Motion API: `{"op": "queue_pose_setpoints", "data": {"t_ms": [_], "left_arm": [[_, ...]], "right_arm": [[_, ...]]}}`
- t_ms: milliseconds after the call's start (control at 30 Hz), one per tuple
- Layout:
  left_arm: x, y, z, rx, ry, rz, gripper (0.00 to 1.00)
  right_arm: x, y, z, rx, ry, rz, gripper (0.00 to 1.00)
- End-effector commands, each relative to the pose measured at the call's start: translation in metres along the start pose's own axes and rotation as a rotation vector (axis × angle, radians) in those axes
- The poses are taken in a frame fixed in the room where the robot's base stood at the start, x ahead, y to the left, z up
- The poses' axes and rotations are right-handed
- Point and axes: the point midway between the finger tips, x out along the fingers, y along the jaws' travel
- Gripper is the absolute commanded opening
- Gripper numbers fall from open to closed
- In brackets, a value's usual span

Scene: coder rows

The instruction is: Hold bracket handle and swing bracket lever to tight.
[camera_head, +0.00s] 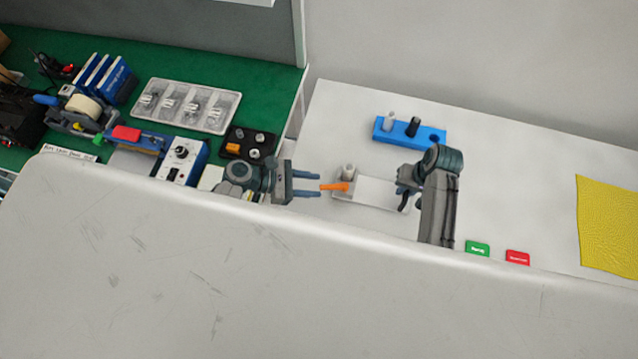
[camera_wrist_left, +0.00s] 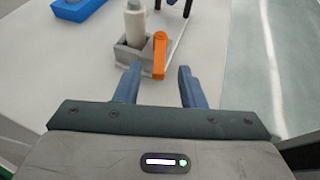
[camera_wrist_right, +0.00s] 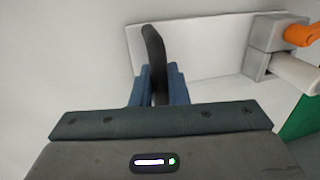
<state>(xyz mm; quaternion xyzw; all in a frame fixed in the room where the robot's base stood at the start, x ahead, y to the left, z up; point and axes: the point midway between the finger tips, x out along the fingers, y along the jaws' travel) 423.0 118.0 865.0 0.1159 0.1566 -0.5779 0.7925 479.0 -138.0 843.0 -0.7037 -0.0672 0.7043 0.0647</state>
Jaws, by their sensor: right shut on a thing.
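The bracket (camera_head: 377,192) is a white plate on the white table, with a grey block and a pale post (camera_head: 348,172) at its left end. Its orange lever (camera_head: 333,187) points left from the block in the head view. The lever also shows in the left wrist view (camera_wrist_left: 160,55). My left gripper (camera_head: 320,184) is open, its fingers pointing at the lever, with the lever tip at or just beyond the fingertips. My right gripper (camera_wrist_right: 159,85) is shut on the black bracket handle (camera_wrist_right: 153,48) at the plate's other end. The handle is mostly hidden in the head view.
A blue block (camera_head: 408,133) with pegs stands behind the bracket. A green tag (camera_head: 477,248) and a red tag (camera_head: 517,257) lie at front right, near a yellow mat (camera_head: 608,225). A green bench with a clear tray (camera_head: 187,105) and tools is at left.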

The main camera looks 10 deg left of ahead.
Motion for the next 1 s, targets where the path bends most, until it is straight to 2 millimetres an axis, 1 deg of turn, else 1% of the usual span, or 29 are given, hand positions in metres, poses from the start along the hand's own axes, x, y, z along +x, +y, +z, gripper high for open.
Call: {"op": "queue_pose_setpoints", "data": {"t_ms": [33, 100, 200, 300, 533, 567, 700, 733, 1000], "left_arm": [[0.008, 0.000, 0.001, -0.001, -0.002, 0.000, 0.36], [0.016, 0.001, 0.001, -0.001, -0.001, 0.000, 0.36], [0.023, 0.000, 0.000, 0.001, 0.000, 0.000, 0.36], [0.027, 0.000, 0.000, 0.001, 0.001, -0.001, 0.36], [0.027, 0.000, 0.000, 0.001, 0.001, -0.001, 0.36], [0.027, 0.000, 0.000, 0.001, 0.001, -0.001, 0.32], [0.027, 0.000, 0.000, 0.001, 0.001, -0.001, 0.05], [0.027, 0.000, 0.000, 0.001, 0.001, -0.001, 0.00], [0.027, 0.003, 0.000, 0.012, 0.001, -0.024, 0.00]], "right_arm": [[0.000, 0.000, -0.001, 0.000, 0.001, 0.001, 0.00], [0.000, 0.000, -0.001, 0.000, 0.001, 0.001, 0.00], [0.000, 0.000, -0.001, 0.000, 0.002, 0.001, 0.00], [0.000, 0.001, -0.001, 0.000, 0.002, 0.001, 0.00], [0.000, 0.001, -0.001, 0.000, 0.002, 0.001, 0.00], [0.000, 0.001, -0.001, 0.000, 0.002, 0.001, 0.00], [0.000, 0.001, -0.001, 0.000, 0.002, 0.001, 0.00], [0.000, 0.001, -0.001, 0.000, 0.002, 0.001, 0.00], [0.000, 0.001, -0.001, 0.000, 0.002, 0.001, 0.00]]}}
